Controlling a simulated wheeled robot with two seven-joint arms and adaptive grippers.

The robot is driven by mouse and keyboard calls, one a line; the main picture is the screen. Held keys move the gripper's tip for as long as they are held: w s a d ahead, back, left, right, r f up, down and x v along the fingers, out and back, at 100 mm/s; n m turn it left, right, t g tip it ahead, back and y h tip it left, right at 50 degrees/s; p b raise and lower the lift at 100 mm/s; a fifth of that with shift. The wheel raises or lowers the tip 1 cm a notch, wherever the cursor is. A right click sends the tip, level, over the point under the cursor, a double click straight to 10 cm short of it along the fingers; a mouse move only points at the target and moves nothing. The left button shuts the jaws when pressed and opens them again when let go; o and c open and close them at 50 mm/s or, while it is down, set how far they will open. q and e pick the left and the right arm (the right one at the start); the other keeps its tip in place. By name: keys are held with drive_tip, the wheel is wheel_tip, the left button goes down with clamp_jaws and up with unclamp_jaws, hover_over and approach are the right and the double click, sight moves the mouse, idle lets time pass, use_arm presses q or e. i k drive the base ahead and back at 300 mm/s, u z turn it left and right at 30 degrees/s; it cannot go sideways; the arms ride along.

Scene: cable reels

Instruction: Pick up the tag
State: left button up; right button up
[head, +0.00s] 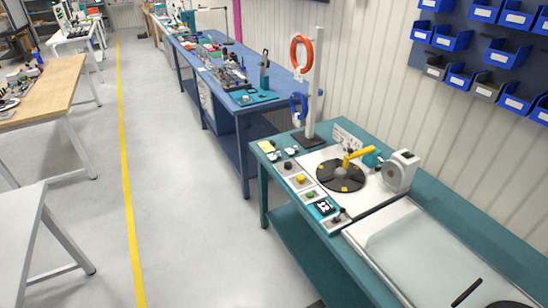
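No item can be told for certain as the tag in the head view. Small flat items on the teal bench include a yellow note (267,147) at its far left corner, a black-and-white marked square (324,206) on the near edge, and a white printed card (347,138) behind the stand. A black round reel plate (341,176) with a yellow arm (357,155) over it sits on a white panel. Neither of my grippers is in view.
The teal bench (310,250) stands right, with a post (313,85) carrying orange (300,54) and blue (298,106) coils. A blue workbench (225,110) lies beyond. Blue bins (452,38) hang on the wall. Grey floor (190,240) is clear around the yellow line (128,190).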

sight(272, 156)
drive_tip(key=z, duration=2.1)
drive_tip(key=k, duration=0.15)
drive_tip(key=u, duration=2.55)
drive_tip(key=i, duration=0.65)
drive_tip(key=u, duration=0.5)
